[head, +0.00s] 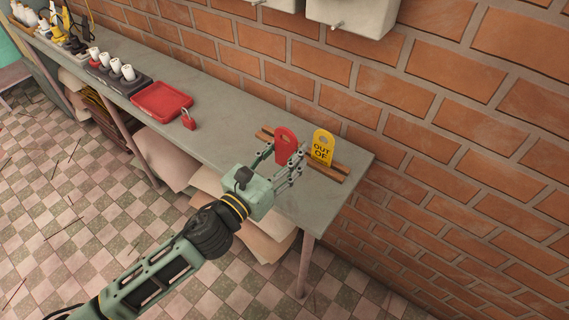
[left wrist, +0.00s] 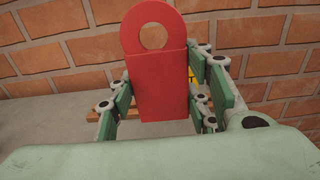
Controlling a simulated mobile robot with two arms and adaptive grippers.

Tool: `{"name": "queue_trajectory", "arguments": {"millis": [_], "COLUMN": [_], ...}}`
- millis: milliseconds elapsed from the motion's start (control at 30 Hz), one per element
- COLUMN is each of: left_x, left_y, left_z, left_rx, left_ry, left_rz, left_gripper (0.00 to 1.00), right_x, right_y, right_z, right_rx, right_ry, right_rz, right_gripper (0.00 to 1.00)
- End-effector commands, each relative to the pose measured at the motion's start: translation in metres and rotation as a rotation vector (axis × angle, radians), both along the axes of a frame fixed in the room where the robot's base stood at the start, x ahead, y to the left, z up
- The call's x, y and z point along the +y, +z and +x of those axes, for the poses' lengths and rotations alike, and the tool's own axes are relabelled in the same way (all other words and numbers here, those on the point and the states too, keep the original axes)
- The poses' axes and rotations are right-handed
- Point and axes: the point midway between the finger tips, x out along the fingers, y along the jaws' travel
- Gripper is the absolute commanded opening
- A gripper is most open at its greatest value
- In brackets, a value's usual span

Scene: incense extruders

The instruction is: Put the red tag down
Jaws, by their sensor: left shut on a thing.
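A red tag (head: 284,144) with a round hole at its top is held upright between the fingers of my left gripper (head: 279,165). In the left wrist view the red tag (left wrist: 160,85) stands between the green finger pads of the left gripper (left wrist: 160,100). A wooden rack (head: 334,174) lies on the bench below and behind it. A yellow tag (head: 322,146) with black lettering stands upright in the rack, to the right of the red tag.
The grey bench (head: 225,136) runs along a brick wall (head: 460,110). A red tray (head: 161,98) and a red padlock (head: 188,119) are farther left on it. The bench between padlock and rack is clear. The right end of the bench is close to the rack.

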Motion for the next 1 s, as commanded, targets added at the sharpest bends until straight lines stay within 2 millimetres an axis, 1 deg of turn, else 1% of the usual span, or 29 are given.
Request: {"name": "queue_trajectory", "arguments": {"millis": [33,133,300,400,700,1000], "left_x": [-0.001,-0.001,-0.001,-0.001,-0.001,-0.001], "left_y": [-0.002,-0.008,-0.034,-0.044,-0.046,-0.056], "left_z": [0.005,0.008,0.008,0.008,0.008,0.008], "left_rx": [-0.001,0.002,0.005,0.003,0.000,0.001], "left_ry": [0.000,0.000,0.001,-0.001,-0.001,-0.001], "left_rz": [-0.002,-0.001,-0.004,-0.002,0.000,0.001], "left_gripper": [0.20,0.20,0.20,0.20,0.20,0.20], "right_x": [-0.001,-0.002,-0.002,-0.002,0.000,0.006], "right_y": [-0.001,-0.002,-0.010,-0.011,-0.011,-0.020], "right_z": [0.000,0.000,0.000,-0.001,-0.001,-0.002], "right_rx": [0.000,0.000,0.001,0.002,0.002,0.003], "right_ry": [0.000,0.000,0.000,0.000,0.003,0.002], "right_rz": [-0.002,-0.003,-0.002,-0.002,0.000,0.006], "right_gripper": [0.40,0.40,0.40,0.40,0.40,0.40]}}
